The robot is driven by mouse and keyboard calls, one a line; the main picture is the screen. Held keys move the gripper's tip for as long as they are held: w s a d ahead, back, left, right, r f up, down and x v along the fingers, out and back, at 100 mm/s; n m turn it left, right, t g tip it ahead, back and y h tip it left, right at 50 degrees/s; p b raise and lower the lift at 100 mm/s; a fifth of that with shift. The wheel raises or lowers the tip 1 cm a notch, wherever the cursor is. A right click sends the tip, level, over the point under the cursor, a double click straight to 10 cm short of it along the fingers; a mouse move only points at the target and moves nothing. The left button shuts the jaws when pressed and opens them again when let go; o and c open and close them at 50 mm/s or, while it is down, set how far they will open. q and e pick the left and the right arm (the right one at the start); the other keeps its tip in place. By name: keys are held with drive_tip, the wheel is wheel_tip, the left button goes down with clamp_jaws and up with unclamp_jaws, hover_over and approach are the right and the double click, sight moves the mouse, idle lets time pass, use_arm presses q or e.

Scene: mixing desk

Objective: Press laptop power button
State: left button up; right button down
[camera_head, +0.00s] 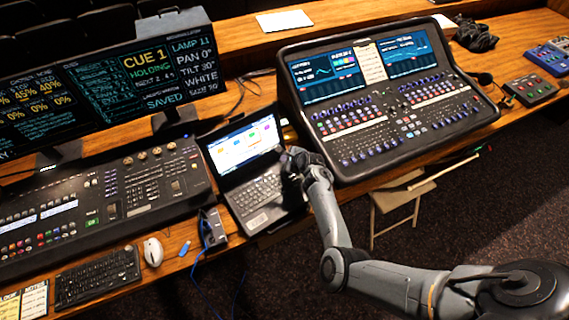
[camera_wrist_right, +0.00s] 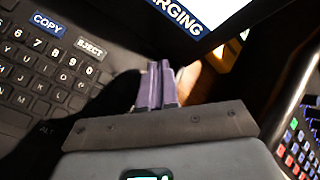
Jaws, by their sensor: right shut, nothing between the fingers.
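The laptop (camera_head: 260,197) stands open on the desk between the lighting console and the sound mixer, with a lit screen (camera_head: 240,146). My right gripper (camera_head: 289,153) is over the right side of the laptop, near the hinge end of its keyboard. In the right wrist view the laptop keyboard (camera_wrist_right: 40,75) is at left, with number keys and labels reading COPY and EJECT. The purple fingertips (camera_wrist_right: 157,85) are shut and empty, beside the upper right corner of the keyboard. I cannot make out a power button; the fingers and shadow may cover it. My left gripper is not in view.
A sound mixer (camera_head: 385,125) stands close on the right of the laptop. A lighting console (camera_head: 125,190) and a small dock with a blue cable (camera_head: 213,228) are on the left. A mouse (camera_head: 153,252) and a keyboard (camera_head: 98,278) lie at front left. A folding stool (camera_head: 402,203) stands below.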

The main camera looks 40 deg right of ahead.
drive_tip(key=shift+f, duration=0.15)
drive_tip(key=shift+f, duration=0.3)
idle(0.3)
drive_tip(key=shift+f+b, duration=0.3)
drive_tip(key=shift+b, duration=0.05)
idle(0.5)
drive_tip(key=shift+r, duration=0.15)
drive_tip(key=shift+r+p, duration=0.3)
drive_tip(key=shift+p, duration=0.2)
drive_tip(key=shift+r+p, duration=0.3)
drive_tip(key=shift+p, duration=0.05)
